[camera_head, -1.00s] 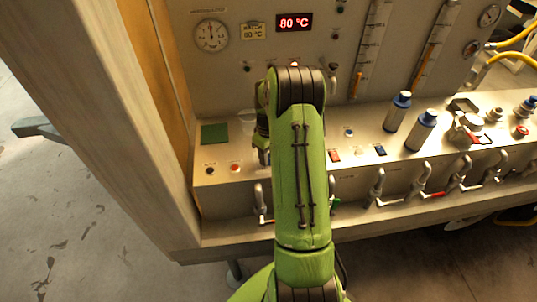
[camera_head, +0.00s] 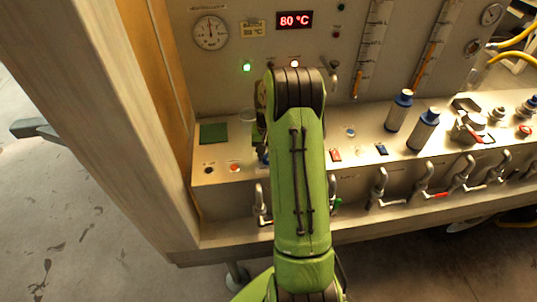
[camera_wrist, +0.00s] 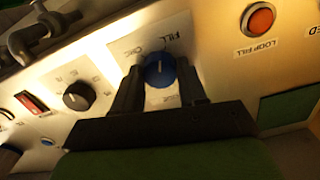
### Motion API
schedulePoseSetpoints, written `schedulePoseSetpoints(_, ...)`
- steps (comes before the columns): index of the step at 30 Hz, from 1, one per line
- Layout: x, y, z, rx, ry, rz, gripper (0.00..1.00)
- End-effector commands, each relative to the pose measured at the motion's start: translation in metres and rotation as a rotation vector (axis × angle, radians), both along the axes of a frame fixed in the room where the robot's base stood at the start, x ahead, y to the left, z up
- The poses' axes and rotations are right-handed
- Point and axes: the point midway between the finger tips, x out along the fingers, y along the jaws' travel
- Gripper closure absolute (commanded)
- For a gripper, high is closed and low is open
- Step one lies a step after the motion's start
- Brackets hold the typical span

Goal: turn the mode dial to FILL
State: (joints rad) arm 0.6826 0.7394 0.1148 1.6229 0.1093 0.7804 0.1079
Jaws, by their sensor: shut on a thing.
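The blue mode dial (camera_wrist: 159,70) sits on a pale label plate (camera_wrist: 125,48) in the wrist view. Its white pointer line points up in the picture, between the FILL label (camera_wrist: 175,42) at upper right and another label at upper left. A further label lies below the dial, partly between the fingers. My gripper (camera_wrist: 158,82) is shut on the dial, with one dark finger on each side. In the head view my green arm hides most of the gripper and dial.
An orange LOOP FILL button (camera_wrist: 260,19) is right of the dial, and a black knob (camera_wrist: 78,96) is left. A red rocker switch (camera_wrist: 31,103) lies farther left. In the head view, blue-capped bottles (camera_head: 424,130) stand right on the bench.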

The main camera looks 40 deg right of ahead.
Motion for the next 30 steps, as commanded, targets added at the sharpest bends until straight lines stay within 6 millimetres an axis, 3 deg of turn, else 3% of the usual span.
schedulePoseSetpoints(12,0.0010,-0.0007,0.0011,-0.002,-0.004,-0.225,0.89)
schedulePoseSetpoints(30,0.0010,-0.0007,0.0014,-0.002,-0.005,-0.271,0.89)
